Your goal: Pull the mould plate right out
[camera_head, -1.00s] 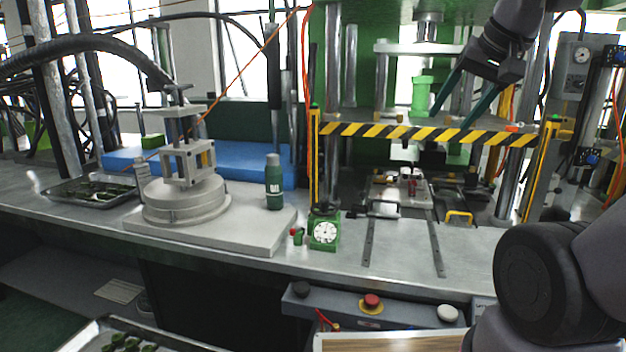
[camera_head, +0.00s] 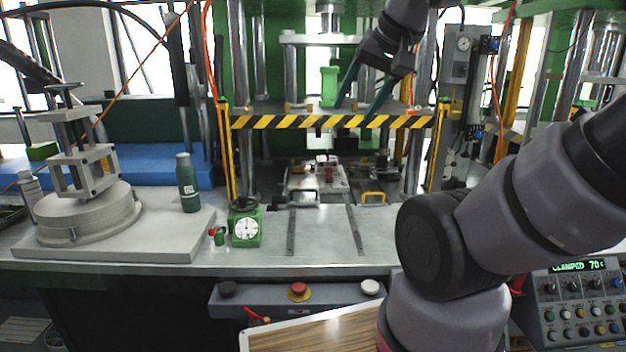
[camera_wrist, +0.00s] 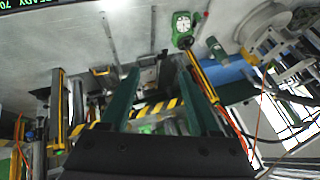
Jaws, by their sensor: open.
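The mould plate (camera_head: 331,184) is a grey metal plate lying low inside the press, beneath the striped bar, with small dark red and pale parts on top. A dark handle (camera_head: 303,197) is at its front edge, at the back end of two dark rails on the bench. My gripper (camera_head: 357,108) is up in front of the press, at the height of the striped bar and above the plate, apart from it. Its two green fingers are spread and empty. In the wrist view my gripper (camera_wrist: 157,67) points toward the press front; the plate is partly hidden between the fingers.
The yellow-black striped bar (camera_head: 330,121) crosses the press above the plate. A yellow handle (camera_head: 373,198) stands right of the plate. A green dial gauge (camera_head: 245,228) and green bottle (camera_head: 187,183) stand to the left. The bench between the rails is clear.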

